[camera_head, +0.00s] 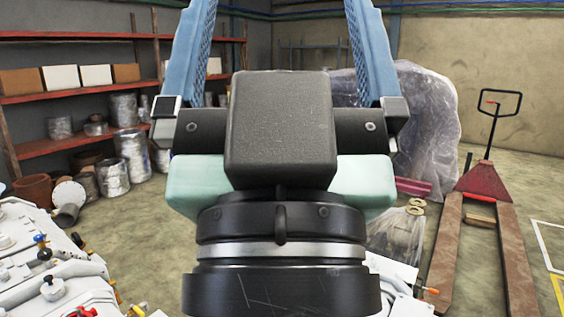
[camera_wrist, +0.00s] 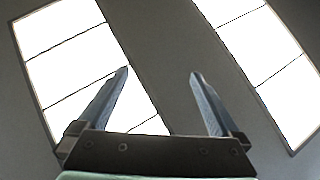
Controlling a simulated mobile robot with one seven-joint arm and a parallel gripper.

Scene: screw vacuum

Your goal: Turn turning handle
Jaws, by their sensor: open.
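My gripper (camera_head: 279,8) is raised in front of the head camera, with its two blue fingers pointing up and wide apart. The wrist view shows the same gripper (camera_wrist: 159,73) open, with nothing between its fingers. White equipment (camera_head: 62,272) stands at the lower left of the head view, with small red, blue and yellow knobs or levers on it. I cannot tell which of these is the turning handle. My gripper is above and to the right of this equipment, apart from it. My arm hides the middle of the head view.
Red shelves (camera_head: 75,95) with boxes and cans stand at the back left. A pallet jack (camera_head: 484,190) is on the floor at the right, near a plastic-wrapped load (camera_head: 428,125). Bright ceiling panels (camera_wrist: 70,50) fill much of the wrist view.

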